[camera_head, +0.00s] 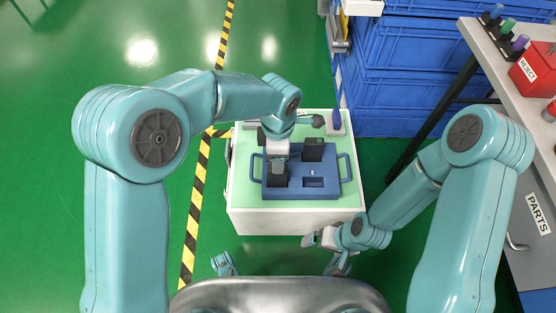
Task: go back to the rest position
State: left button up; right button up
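A blue tray (329,182) with side handles lies on the pale green top of a white cabinet. A dark handheld tester (313,150) stands in its back right part. Another dark block (270,181), probably a tester, is in its left part, partly hidden by my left gripper. My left gripper (279,168) points down right at that block; I cannot tell whether its fingers touch it or are open. My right gripper (314,240) is off the cabinet's front right corner, low and apart from the tray, with its finger gap unclear.
The white cabinet (290,222) stands on a green floor. A grey stand with a purple-blue piece (336,123) is at its back right corner. Blue crates (395,90) are stacked behind right. A workbench (485,48) with a red reject bin (535,72) is at right. The left floor is clear.

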pick_arm(q)
jog(key=shift+r, duration=0.8)
